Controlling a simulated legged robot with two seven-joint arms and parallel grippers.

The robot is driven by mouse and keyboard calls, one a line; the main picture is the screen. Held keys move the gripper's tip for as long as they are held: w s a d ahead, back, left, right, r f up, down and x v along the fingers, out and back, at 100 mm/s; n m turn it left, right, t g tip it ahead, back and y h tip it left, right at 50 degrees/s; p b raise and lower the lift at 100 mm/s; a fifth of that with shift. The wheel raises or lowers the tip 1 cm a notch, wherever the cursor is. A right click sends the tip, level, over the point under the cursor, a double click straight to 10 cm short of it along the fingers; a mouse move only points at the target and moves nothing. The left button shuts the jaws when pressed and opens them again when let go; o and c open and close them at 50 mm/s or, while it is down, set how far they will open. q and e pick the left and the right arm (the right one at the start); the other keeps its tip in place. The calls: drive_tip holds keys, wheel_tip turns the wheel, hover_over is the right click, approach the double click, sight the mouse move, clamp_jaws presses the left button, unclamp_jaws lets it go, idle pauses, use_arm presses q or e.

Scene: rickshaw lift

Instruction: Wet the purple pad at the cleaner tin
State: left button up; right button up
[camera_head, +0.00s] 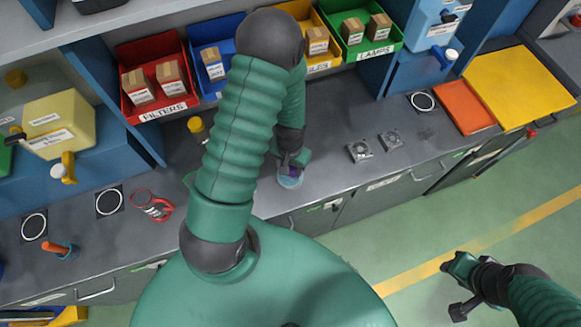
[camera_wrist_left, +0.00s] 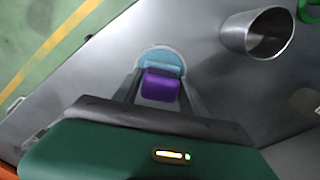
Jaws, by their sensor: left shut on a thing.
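My left gripper (camera_head: 291,168) is at the workbench and is shut on the purple pad (camera_wrist_left: 161,85), which sits between its two fingers in the left wrist view. A round tin with a light blue inside (camera_head: 290,182), seen in the wrist view too (camera_wrist_left: 162,60), is right at the pad, which overlaps it in the picture. I cannot tell whether the pad touches the blue surface. My right gripper (camera_head: 460,283) hangs over the green floor at the lower right, away from the bench; its jaws are unclear.
A metal cup (camera_wrist_left: 252,36) stands near the tin. Red pliers (camera_head: 152,205), an orange-handled tool (camera_head: 58,249) and two small fans (camera_head: 360,151) lie on the bench. Red (camera_head: 175,108) and green (camera_head: 372,45) bins line the back.

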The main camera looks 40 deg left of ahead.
use_arm(q)
drive_tip(key=shift+s, duration=0.1)
wheel_tip(320, 180, up, 7)
drive_tip(key=p, duration=0.6)
drive_tip(key=shift+f, duration=0.15)
idle(0.5)
drive_tip(key=w+d+f+m+b, duration=0.1)
drive_tip(key=w+d+b, duration=0.2)
drive_tip(key=d+b, duration=0.2)
drive_tip(key=w+d+f+m+b, duration=0.1)
drive_tip(key=w+d+b, duration=0.3)
drive_tip(key=b, duration=0.7)
drive_tip(key=shift+w+d+m+b, duration=0.2)
drive_tip(key=shift+d+m+b, duration=0.2)
drive_tip(key=shift+d+m, duration=0.45)
